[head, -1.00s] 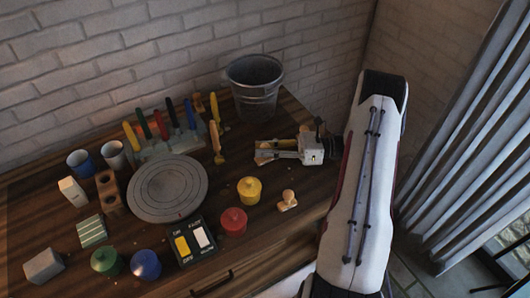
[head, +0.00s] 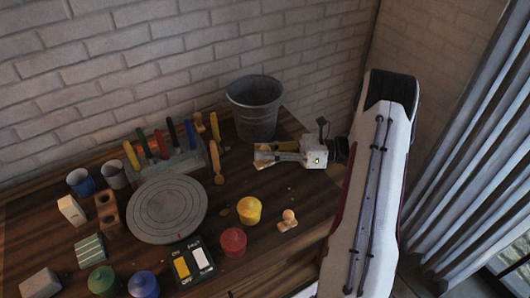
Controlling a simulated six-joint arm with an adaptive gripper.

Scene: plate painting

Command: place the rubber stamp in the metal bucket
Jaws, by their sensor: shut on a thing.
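My gripper (head: 264,156) is at the right of the table, seen from above with its fingers pointing left. It is shut on a small tan thing at the fingertips, mostly covered by the fingers, and I cannot tell for sure whether this is the rubber stamp. The metal bucket (head: 256,118) is grey, upright and open at the top. It stands at the back of the table, above my gripper in the picture and apart from it. A small wooden knobbed piece (head: 288,219), stamp-like in shape, rests on the table below my gripper in the picture.
A tool rack (head: 180,165) with several coloured handles stands left of the bucket, and a wooden tool (head: 217,175) is beside it. A round grey wheel (head: 166,209), a yellow pot (head: 249,210), a red pot (head: 233,243) and a switch box (head: 192,263) are nearer the front.

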